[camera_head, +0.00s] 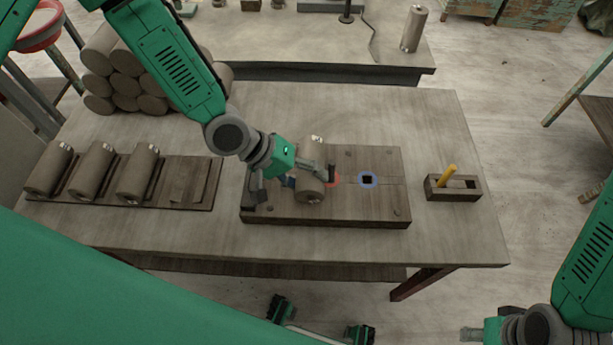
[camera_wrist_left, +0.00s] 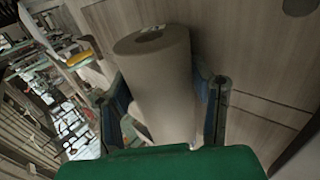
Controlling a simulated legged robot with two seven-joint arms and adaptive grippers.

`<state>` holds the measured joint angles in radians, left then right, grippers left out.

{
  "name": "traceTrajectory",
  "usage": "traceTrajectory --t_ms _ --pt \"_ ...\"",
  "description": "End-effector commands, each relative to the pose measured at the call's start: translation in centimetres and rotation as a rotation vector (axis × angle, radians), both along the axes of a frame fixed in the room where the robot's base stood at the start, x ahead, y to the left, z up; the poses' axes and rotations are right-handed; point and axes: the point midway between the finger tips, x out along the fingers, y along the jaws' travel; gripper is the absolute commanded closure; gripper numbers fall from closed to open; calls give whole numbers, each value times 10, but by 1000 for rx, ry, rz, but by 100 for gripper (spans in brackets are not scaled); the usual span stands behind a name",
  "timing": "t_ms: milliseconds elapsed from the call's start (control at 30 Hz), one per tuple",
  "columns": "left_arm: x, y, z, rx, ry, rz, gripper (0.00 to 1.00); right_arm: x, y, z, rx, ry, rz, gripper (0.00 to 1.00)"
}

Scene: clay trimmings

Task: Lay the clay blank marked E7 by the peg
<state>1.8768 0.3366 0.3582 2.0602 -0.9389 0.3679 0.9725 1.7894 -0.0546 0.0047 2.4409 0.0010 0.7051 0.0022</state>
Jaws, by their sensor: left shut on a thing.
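My left gripper (camera_head: 291,182) is shut on a grey clay blank (camera_head: 313,185) over the left half of the wooden board (camera_head: 375,213). The blank lies lengthwise toward me; I cannot tell whether it touches the board. In the left wrist view the same blank (camera_wrist_left: 165,85) sits between the fingers, with a small dark mark on its end face; the mark is unreadable. A yellow peg (camera_head: 447,175) leans in a small wooden holder (camera_head: 470,193) right of the board.
The board has a red ring (camera_head: 334,179), partly covered by a gripper finger, and a blue ring (camera_head: 367,187) around a dark square. Three blanks lie on a rack (camera_head: 180,197) at left, its right end free. Several rolls (camera_head: 125,62) are stacked behind it.

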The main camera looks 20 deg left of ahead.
Motion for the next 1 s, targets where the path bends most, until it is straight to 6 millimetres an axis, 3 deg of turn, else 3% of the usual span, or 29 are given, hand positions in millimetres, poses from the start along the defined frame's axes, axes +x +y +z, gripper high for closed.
traceTrajectory --t_ms 33,67,100,833,1000 --pt "-4 1 -6 7 12 -2 100 0 0 -1 0 0 0 65" --pt "-4 1 -6 8 13 -2 40 0 0 -1 0 0 0 65" --pt "-4 1 -7 9 13 -2 26 0 0 -1 0 0 0 65" --pt "-5 3 -4 7 9 -1 26 0 0 -1 0 -1 0 65" --pt "-5 12 7 5 6 3 26 -3 0 0 0 -2 0 65"
